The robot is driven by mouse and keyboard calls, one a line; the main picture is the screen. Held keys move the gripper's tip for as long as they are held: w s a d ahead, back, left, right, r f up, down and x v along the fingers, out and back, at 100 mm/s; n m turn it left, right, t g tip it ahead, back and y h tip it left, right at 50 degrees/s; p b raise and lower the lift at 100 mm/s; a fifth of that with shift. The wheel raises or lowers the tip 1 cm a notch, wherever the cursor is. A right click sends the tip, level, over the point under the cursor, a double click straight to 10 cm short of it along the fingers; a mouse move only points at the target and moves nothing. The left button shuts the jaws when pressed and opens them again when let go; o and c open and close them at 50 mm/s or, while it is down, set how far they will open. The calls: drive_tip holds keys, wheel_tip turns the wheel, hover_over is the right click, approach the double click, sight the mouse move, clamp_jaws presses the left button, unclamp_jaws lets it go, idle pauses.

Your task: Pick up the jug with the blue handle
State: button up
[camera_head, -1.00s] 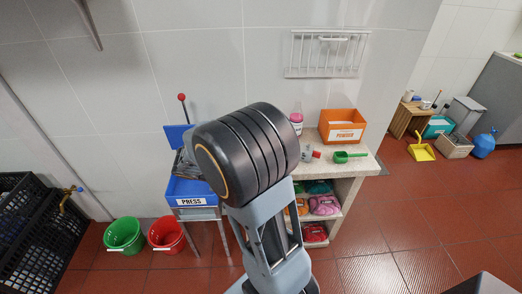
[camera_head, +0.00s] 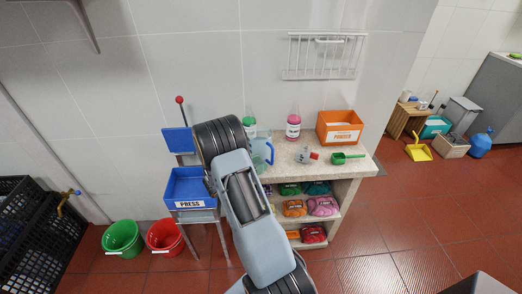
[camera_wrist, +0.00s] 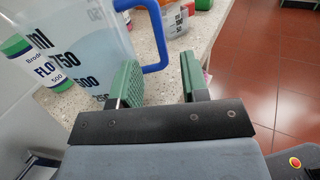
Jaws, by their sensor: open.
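The clear jug with the blue handle (camera_head: 260,152) stands upright at the left end of the stone counter, partly behind my arm in the head view. In the wrist view the jug (camera_wrist: 85,45) fills the upper left, with volume marks on its wall and pale blue liquid inside. Its blue handle (camera_wrist: 157,35) points to the right, just beyond my fingertips. My gripper (camera_wrist: 160,78) is open, with its green-padded fingers apart and nothing between them. The handle looks close to the gap, but I cannot tell whether a finger touches the jug. In the head view my arm hides the gripper.
A green-capped bottle (camera_head: 249,122) is behind the jug. A pink bottle (camera_head: 293,127), an orange powder box (camera_head: 341,135) and a green scoop (camera_head: 345,157) are further right on the counter (camera_head: 320,171). A blue press tray (camera_head: 188,185) stands to the left.

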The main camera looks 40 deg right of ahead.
sight(272, 163)
drive_tip(key=shift+s+d+p, duration=0.2)
drive_tip(key=shift+d+p, duration=0.05)
drive_tip(key=shift+d, duration=0.9)
drive_tip(key=shift+s+d+p, duration=0.2)
drive_tip(key=shift+d+p, duration=0.05)
drive_tip(key=shift+d, duration=0.85)
drive_tip(key=shift+s+d+p, duration=0.2)
drive_tip(key=shift+d+p, duration=0.05)
drive_tip(key=shift+d, duration=0.9)
clamp_jaws()
drive_tip(key=shift+r, duration=0.15)
